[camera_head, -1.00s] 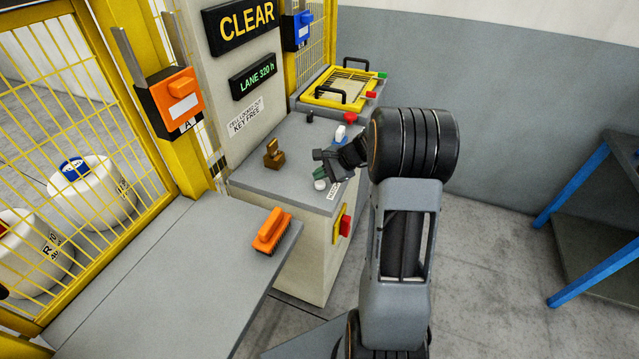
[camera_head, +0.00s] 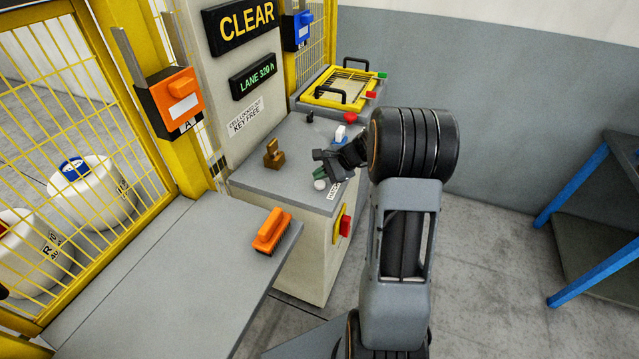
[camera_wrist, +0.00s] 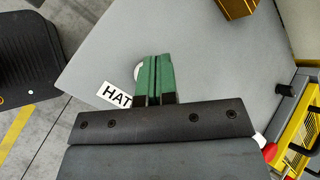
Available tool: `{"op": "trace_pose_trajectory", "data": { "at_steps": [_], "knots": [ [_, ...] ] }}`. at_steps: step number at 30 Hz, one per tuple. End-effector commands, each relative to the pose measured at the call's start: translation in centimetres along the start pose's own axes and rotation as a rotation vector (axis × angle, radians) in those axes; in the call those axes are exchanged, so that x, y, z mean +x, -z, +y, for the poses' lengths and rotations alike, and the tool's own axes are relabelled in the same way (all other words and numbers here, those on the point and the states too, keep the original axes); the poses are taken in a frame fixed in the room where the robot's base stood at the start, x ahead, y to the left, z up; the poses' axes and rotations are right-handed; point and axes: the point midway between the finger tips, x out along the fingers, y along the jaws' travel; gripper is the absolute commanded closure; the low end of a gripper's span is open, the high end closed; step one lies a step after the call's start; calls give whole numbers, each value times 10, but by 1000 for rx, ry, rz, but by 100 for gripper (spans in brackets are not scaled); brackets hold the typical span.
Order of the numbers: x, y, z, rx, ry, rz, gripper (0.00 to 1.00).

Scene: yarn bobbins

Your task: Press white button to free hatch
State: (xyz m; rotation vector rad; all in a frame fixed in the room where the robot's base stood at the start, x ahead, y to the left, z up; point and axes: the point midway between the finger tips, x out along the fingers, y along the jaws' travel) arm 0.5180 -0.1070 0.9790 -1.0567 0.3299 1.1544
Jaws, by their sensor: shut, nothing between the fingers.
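The white button (camera_head: 320,185) is a small round cap on the grey top of the console (camera_head: 270,182), near its front right corner. In the wrist view the white button (camera_wrist: 138,72) shows only as a sliver at the left of my fingertips, and the rest is hidden behind them. My gripper (camera_head: 319,174) is shut and empty, its green fingers side by side. In the wrist view my gripper (camera_wrist: 155,60) covers part of the button. I cannot tell whether the fingertips touch it. A label (camera_wrist: 114,95) reading "HAT" lies beside the button, partly covered. The hatch itself I cannot identify.
A brass key-like piece (camera_head: 273,155), a white-and-blue switch (camera_head: 340,133) and a red button (camera_head: 351,118) stand on the console. A yellow-framed tray (camera_head: 345,88) is behind. A yellow mesh fence (camera_head: 60,110) closes the left.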

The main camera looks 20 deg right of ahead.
Motion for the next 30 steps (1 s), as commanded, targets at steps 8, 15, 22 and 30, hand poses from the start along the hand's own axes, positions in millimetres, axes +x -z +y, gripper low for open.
{"op": "trace_pose_trajectory", "data": {
  "at_steps": [8,15,22,30],
  "knots": [
    [5,3,3,0,0,0,100],
    [6,4,4,0,0,0,100],
    [6,4,4,0,0,0,100],
    [8,6,5,0,0,0,100]
  ]
}}
